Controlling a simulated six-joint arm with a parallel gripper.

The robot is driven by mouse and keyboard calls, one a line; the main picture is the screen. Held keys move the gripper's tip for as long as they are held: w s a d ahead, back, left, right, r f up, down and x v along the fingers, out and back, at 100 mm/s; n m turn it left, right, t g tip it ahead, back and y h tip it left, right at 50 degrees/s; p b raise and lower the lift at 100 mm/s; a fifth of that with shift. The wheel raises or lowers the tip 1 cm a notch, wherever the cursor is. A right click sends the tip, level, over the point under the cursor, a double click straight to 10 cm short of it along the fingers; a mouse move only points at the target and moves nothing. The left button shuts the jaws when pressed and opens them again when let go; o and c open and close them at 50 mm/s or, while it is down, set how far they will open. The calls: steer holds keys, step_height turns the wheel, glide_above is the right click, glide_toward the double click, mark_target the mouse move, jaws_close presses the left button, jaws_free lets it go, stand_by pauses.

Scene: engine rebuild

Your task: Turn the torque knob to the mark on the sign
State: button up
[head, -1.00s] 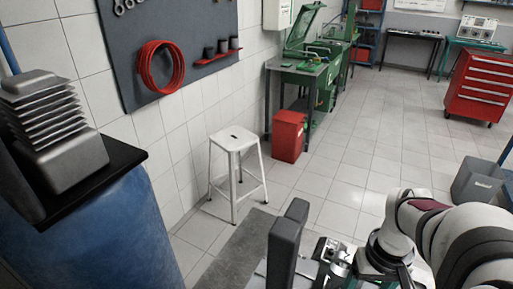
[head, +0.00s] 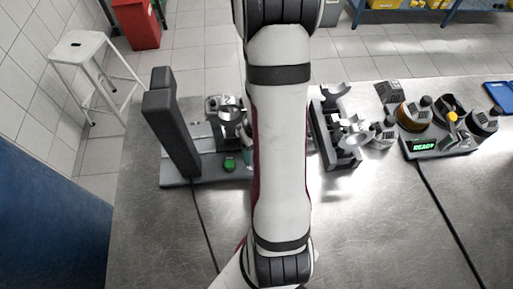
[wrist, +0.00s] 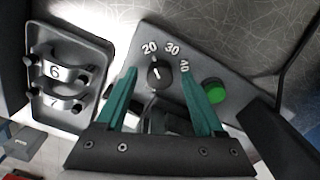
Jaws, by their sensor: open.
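The torque knob (wrist: 159,76) is a small dark round knob with a white pointer line, on a grey panel (wrist: 208,68) marked 20, 30 and 40. Its line seems to point near 20. My gripper (wrist: 158,71) is open, its two green fingers apart on either side of the knob. I cannot tell their height above the panel. A green button (wrist: 214,90) sits right of the knob, and it also shows in the head view (head: 230,165). My arm hides the knob in the head view. I see no legible sign with a target mark now.
A dark upright post (head: 172,125) rises at the left of the fixture. A rack with caps numbered 6 and 7 (wrist: 66,78) lies left of the knob. A device reading READY (head: 424,147) stands right. Cables cross the metal table (head: 355,230), whose front is mostly clear.

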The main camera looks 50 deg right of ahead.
steer(key=shift+c, duration=0.2)
jaws_close()
stand_by(0.3)
steer(key=m, duration=0.4)
steer(key=shift+m, duration=0.4)
steer(key=m, duration=0.4)
steer(key=shift+m, duration=0.6)
steer(key=shift+o, duration=0.2)
jaws_free()
